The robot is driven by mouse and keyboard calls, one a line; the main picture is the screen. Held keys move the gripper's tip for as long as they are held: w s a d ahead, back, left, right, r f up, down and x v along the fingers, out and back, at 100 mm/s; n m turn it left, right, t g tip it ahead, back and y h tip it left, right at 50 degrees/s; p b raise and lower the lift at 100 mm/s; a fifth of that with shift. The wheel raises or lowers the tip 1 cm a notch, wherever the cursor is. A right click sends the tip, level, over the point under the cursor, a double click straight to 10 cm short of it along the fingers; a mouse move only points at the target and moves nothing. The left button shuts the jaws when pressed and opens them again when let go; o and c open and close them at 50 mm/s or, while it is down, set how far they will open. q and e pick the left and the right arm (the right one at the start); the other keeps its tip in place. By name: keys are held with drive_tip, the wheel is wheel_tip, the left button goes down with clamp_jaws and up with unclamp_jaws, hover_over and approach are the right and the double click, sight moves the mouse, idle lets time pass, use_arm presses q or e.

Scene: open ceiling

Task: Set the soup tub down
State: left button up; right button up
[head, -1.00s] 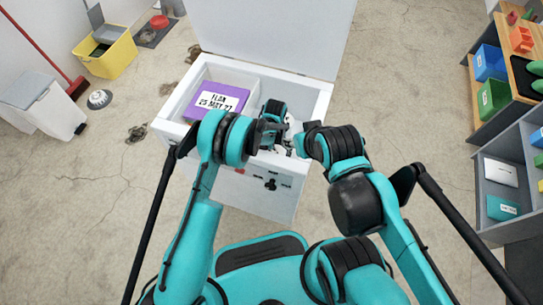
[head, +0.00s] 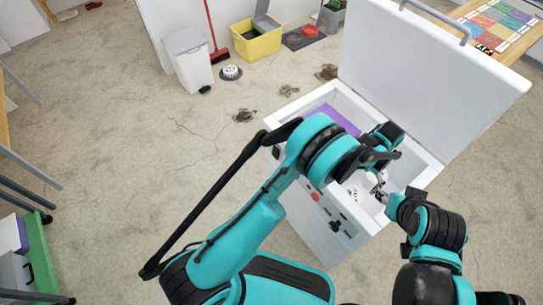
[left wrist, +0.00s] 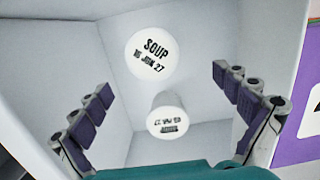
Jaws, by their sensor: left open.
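In the left wrist view, a round white lid-like face (left wrist: 155,55) reads "SOUP 16 JUN 27". Just below it stands a white tub (left wrist: 167,115) with an upside-down soup label. Both are inside the white chest (left wrist: 215,35). My left gripper (left wrist: 165,112) is open, its purple-padded fingers on either side of the lower tub and apart from it. In the head view my left gripper (head: 384,158) is over the open chest (head: 425,172). My right gripper (head: 385,192) is at the chest's right part, largely hidden by its arm; its jaws are unclear.
A purple box (head: 338,118) lies in the chest's left part and shows at the right in the left wrist view (left wrist: 300,130). The raised chest lid (head: 430,75) stands behind. A white bin (head: 188,62) and yellow box (head: 257,40) stand at the back.

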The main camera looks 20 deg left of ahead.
use_arm(q)
drive_tip(key=s+a+r+n+t+h, duration=0.1)
drive_tip(key=a+r+n+t, duration=0.1)
drive_tip(key=a+r, duration=0.8)
drive_tip(key=s+a+r+n+t+h, duration=0.1)
drive_tip(key=s+a+r+t, duration=0.1)
drive_tip(key=a+r, duration=0.75)
drive_tip(key=s+a+r+n+t+y, duration=0.1)
drive_tip(key=s+a+r+n+t, duration=0.2)
drive_tip(key=s+a, duration=0.9)
drive_tip(key=s+r+t, duration=0.1)
drive_tip(key=s+r, duration=0.2)
drive_tip(key=shift+s+a+r+n, duration=0.15)
drive_tip(key=shift+a+r+n, duration=0.05)
drive_tip(key=shift+a+n, duration=0.1)
